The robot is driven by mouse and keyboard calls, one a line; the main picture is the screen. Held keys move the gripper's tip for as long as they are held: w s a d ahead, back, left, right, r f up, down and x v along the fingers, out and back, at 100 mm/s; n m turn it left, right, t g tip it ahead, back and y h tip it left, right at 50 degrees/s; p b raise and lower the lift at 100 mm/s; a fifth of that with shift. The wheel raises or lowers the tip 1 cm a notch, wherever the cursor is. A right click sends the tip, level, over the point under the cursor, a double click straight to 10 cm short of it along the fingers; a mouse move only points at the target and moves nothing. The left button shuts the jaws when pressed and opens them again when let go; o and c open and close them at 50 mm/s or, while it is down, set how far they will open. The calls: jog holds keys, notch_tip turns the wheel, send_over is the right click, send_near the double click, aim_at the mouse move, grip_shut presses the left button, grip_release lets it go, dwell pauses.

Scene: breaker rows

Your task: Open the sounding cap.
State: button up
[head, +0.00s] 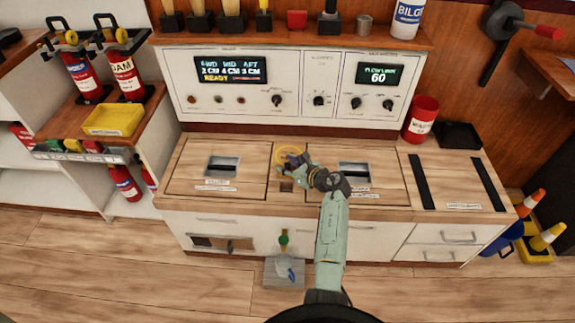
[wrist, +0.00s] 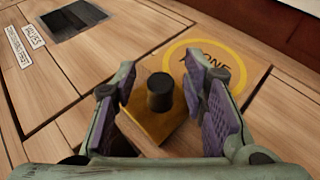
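A short black cylindrical knob (wrist: 160,93) stands upright on a square brass-coloured plate (wrist: 150,128) in the wooden bench top; it looks like the sounding cap. My gripper (wrist: 161,80) is open, with one purple-padded finger on each side of the knob and a visible gap to each. In the head view my gripper (head: 293,161) is low over the middle of the bench and hides the knob. A yellow ring (head: 278,152) marked with a word ending in "ONE" lies beside the plate; the right finger covers part of it.
Hatches with dark recessed handles lie left (head: 222,167) and right (head: 355,174) of the middle. A panel with displays (head: 290,84) rises behind the bench. A red bin (head: 421,119) and black tray (head: 458,136) stand at the back right. The bench's left top is clear.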

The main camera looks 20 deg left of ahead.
jog(key=v, duration=1.2)
